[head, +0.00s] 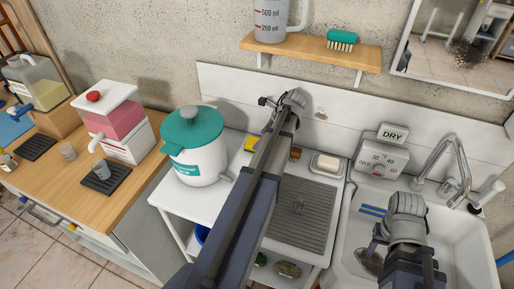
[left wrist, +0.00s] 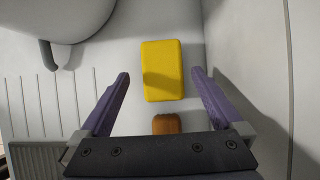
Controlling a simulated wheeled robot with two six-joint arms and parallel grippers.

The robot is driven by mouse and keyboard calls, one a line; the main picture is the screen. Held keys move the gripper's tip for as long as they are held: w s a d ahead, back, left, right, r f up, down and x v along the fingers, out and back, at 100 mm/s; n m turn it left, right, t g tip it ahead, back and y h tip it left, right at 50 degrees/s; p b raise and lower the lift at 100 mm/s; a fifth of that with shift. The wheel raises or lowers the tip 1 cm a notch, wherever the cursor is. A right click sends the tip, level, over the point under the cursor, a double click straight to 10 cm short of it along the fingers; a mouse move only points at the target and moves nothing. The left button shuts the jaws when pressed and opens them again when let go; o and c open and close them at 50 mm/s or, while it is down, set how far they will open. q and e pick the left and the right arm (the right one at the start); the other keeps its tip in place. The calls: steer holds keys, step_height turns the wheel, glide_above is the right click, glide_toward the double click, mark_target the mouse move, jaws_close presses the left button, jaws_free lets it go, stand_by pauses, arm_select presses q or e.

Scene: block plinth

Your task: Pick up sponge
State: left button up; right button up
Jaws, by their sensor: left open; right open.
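The yellow sponge (left wrist: 162,85) lies flat on the white surface in the left wrist view. In the head view only a yellow corner of it (head: 249,144) shows beside my left arm. My left gripper (left wrist: 160,73) is open, with one finger on each side of the sponge in the picture and a gap to both. It is empty; I cannot tell its height above the sponge. In the head view my arm hides most of the sponge and the left fingertips. My right gripper (head: 374,242) is over the sink, open and empty.
A white container with a teal lid (head: 195,150) stands left of the sponge. A brown block (left wrist: 166,124) lies close to it. A ribbed drainer (head: 300,215), a soap dish (head: 327,165) and the sink (head: 455,225) are to the right. The white backboard (head: 230,90) rises behind.

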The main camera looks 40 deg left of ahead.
arm_select(q)
steer(key=b+x, duration=0.3)
steer(key=x, duration=0.1)
steer(key=shift+w+d, duration=0.2)
steer(key=shift+a+f, duration=0.25)
steer(key=shift+f, duration=0.05)
steer(key=shift+r, duration=0.1)
steer(key=c, duration=1.2)
steer(key=shift+r, duration=0.1)
steer(key=shift+c, duration=0.2)
step_height(320, 180, up, 10)
steer(key=p, duration=1)
